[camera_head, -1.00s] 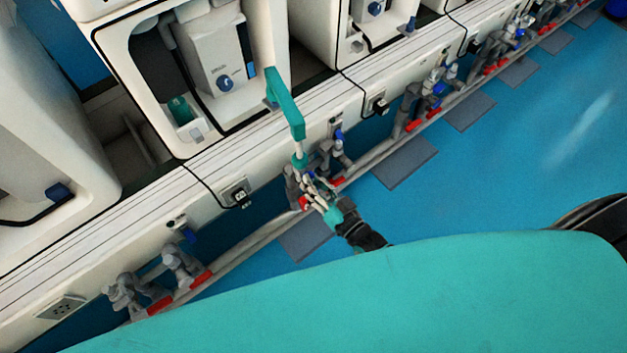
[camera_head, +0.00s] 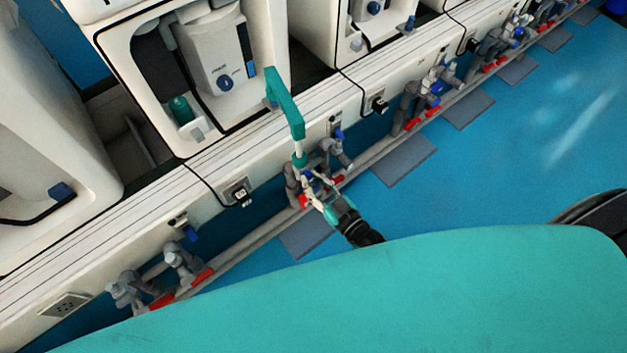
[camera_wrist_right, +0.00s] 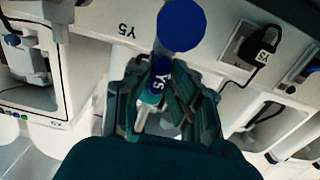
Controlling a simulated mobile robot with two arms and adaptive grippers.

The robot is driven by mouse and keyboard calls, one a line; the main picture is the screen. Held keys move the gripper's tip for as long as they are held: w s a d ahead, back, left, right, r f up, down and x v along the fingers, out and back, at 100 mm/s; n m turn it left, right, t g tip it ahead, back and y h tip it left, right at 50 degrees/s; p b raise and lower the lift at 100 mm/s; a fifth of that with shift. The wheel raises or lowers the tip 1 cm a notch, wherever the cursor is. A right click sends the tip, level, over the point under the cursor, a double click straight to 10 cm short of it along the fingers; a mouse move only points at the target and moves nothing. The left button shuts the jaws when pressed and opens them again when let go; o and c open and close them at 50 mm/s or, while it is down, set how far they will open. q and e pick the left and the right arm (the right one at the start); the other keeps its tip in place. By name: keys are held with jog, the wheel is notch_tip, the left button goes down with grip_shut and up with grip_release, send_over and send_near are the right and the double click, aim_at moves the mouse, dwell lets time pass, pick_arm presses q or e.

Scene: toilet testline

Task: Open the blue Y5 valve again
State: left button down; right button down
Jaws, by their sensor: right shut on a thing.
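My right gripper (camera_head: 311,191) is at the pipe cluster under the white bench, beside its red handles. In the right wrist view, my right gripper (camera_wrist_right: 164,100) has its teal fingers on both sides of a blue part marked Y5 (camera_wrist_right: 161,76), the blue Y5 valve, and is shut on it. A larger blue disc (camera_wrist_right: 182,25) is just beyond it. A pale and teal piece (camera_wrist_right: 150,98) shows between the fingers. In the head view the grip point is small and partly covered, so the valve's turn cannot be told. My left gripper is not in view.
A teal angled fixture (camera_head: 286,105) stands just behind the gripper. A black plug (camera_head: 242,197) is on the bench wall. Pipe clusters with red handles (camera_head: 160,301) line the bench. Grey mats (camera_head: 403,160) lie on the open blue floor (camera_head: 520,150).

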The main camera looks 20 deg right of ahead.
jog(key=c, duration=1.2)
grip_release()
jog(key=shift+c, duration=0.2)
jog(key=shift+s+d, duration=0.1)
jog(key=shift+s, duration=0.25)
jog(key=v, duration=1.1)
jog(key=shift+s+r, duration=0.1)
